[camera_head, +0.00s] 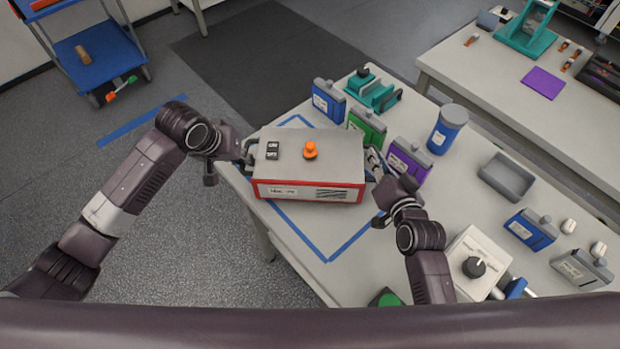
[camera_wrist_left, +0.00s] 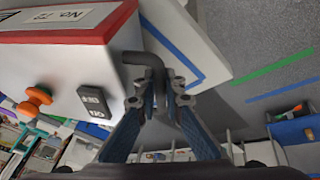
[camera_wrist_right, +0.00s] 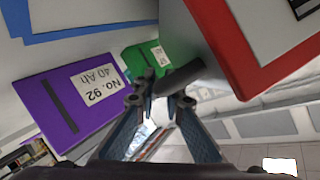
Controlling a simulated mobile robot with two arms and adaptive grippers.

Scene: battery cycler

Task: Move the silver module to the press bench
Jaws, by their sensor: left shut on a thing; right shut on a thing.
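A large box (camera_head: 310,160) has a silver-grey top, red trim, an orange knob and a black switch block. It is level over the blue tape outline at the near table's left end; I cannot tell if it touches the table. My left gripper (camera_head: 246,152) is shut on a dark bar handle (camera_wrist_left: 140,59) at its left end. My right gripper (camera_head: 374,165) is shut on the handle (camera_wrist_right: 182,76) at its right end. A small grey module (camera_head: 580,270) lies at the table's right. The bench with the teal press (camera_head: 526,28) stands at the back right.
Blue, green and purple modules (camera_head: 408,160) stand close right of the box, with a teal fixture (camera_head: 376,93) behind. A blue canister (camera_head: 446,130), grey tray (camera_head: 507,177) and white knobbed unit (camera_head: 475,262) are further right. A blue cart (camera_head: 90,50) stands back left.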

